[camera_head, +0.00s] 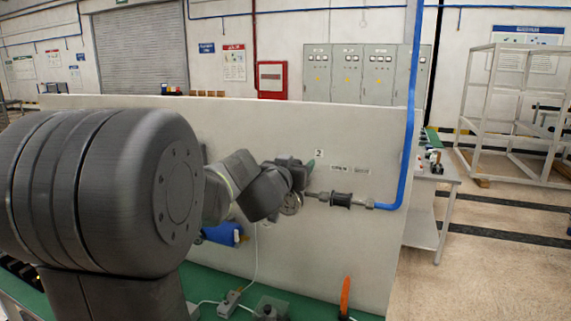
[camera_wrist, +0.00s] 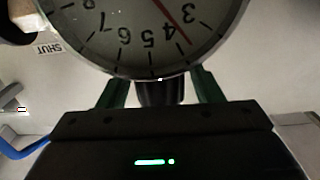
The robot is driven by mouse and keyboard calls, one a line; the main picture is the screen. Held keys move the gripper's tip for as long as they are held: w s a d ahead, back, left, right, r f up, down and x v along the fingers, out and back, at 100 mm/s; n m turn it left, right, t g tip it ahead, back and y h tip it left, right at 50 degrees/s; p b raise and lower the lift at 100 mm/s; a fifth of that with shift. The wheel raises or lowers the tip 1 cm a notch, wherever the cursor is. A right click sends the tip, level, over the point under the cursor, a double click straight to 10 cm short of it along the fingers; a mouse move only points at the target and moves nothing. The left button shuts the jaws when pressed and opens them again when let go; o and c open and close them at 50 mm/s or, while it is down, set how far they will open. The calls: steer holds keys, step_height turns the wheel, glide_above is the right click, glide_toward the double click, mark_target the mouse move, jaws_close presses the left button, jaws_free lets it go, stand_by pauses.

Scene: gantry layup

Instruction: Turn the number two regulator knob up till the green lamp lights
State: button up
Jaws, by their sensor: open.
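My gripper (camera_wrist: 160,90) has its two green fingers apart on either side of a dark knob (camera_wrist: 160,93), below the gauge's rim in the wrist view. Whether the fingers touch the knob I cannot tell. The round white gauge (camera_wrist: 145,30) appears upside down and partly cut off, its red needle between 3 and 4. In the head view my gripper (camera_head: 300,175) is at the white panel, just left of the "2" label (camera_head: 319,154), and my arm hides most of the regulator. I cannot make out the green lamp in either view.
A pipe fitting (camera_head: 341,199) joins a blue pipe (camera_head: 413,110) to the right of my gripper. A "SHUT" label (camera_wrist: 48,49) shows in the wrist view.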

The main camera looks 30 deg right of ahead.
steer(key=shift+w+d, duration=0.25)
steer(key=shift+d, duration=0.05)
steer(key=c, duration=1)
steer(key=shift+r, duration=0.1)
steer(key=shift+s+m+g+h, duration=0.1)
steer(key=shift+m+g+h, duration=0.55)
steer(key=shift+g, duration=0.25)
